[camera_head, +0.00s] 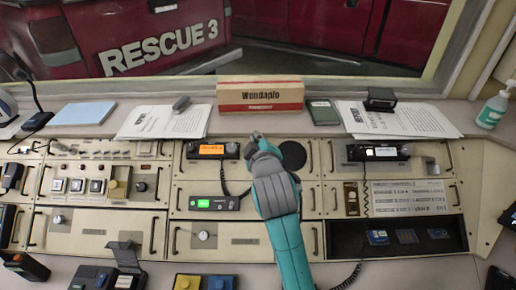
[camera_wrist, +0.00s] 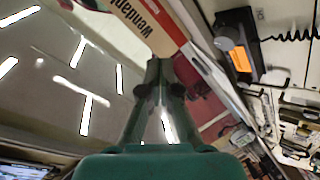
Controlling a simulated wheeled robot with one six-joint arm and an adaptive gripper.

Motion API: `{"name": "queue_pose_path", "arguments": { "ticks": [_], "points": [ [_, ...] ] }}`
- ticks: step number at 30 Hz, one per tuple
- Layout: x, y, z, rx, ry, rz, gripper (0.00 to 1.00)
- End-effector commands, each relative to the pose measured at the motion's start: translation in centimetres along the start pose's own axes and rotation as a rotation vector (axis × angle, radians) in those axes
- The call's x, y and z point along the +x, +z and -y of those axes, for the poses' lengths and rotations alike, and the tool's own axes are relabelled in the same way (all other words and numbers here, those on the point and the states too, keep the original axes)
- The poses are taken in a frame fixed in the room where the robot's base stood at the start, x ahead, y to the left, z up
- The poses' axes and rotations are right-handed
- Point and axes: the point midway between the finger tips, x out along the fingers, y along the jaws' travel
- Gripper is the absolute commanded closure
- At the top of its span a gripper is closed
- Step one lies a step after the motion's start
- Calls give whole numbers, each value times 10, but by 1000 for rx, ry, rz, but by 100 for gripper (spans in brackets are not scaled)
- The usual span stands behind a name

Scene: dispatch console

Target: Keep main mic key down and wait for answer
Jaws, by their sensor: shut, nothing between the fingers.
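My gripper (camera_head: 257,136) is shut and empty above the upper middle of the console, its fingertips near the front of the cardboard box. Its closed fingers also show in the wrist view (camera_wrist: 163,72), pointing toward that box. A radio unit with an orange display (camera_head: 212,150) sits just left of my gripper; it shows at the right in the wrist view (camera_wrist: 238,50). A black gooseneck microphone (camera_head: 32,92) stands on a dark base (camera_head: 37,121) at the far left, well away from my gripper. I cannot tell which control is the main mic key, and no fingertip contact is clear.
The cardboard box (camera_head: 260,94) stands on the ledge behind my gripper. A round black disc (camera_head: 293,155) is just right of it. A radio with a green display (camera_head: 213,204) lies below left. Papers (camera_head: 163,122) and a pump bottle (camera_head: 493,109) stand on the ledge.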

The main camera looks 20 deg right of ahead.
Motion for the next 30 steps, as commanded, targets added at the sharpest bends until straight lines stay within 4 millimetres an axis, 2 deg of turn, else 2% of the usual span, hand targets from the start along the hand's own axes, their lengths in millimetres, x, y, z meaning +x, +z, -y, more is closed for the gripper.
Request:
{"name": "queue_pose_path", "arguments": {
  "ticks": [10, 30],
  "points": [
    [5, 4, 4, 0, -2, 2, 100],
    [56, 42, 42, 0, -1, 1, 100]
  ]
}}
